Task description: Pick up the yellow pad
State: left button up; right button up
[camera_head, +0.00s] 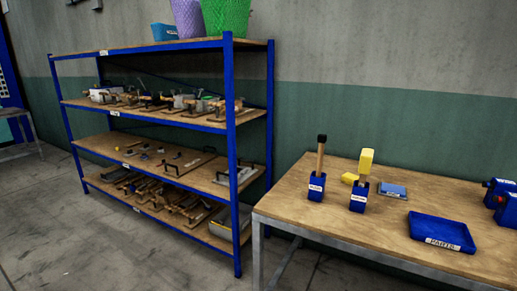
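A small yellow block-like piece (349,178) lies on the wooden table (290,207), partly behind a blue holder (359,198). A taller yellow piece (366,161) stands upright, sticking out of that same blue holder. I cannot tell for certain which of the two is the yellow pad. Neither of my grippers is in view.
A second blue holder (316,188) carries a black-topped wooden handle. A blue-grey pad (392,191) lies behind a blue parts tray (441,231). Blue devices (500,196) stand at the right edge. A blue-framed shelf (233,150) full of tools stands left of the table.

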aim_at(348, 179)
jog(key=u, duration=0.35)
jog(key=i, duration=1.65)
jog(key=z, duration=0.15)
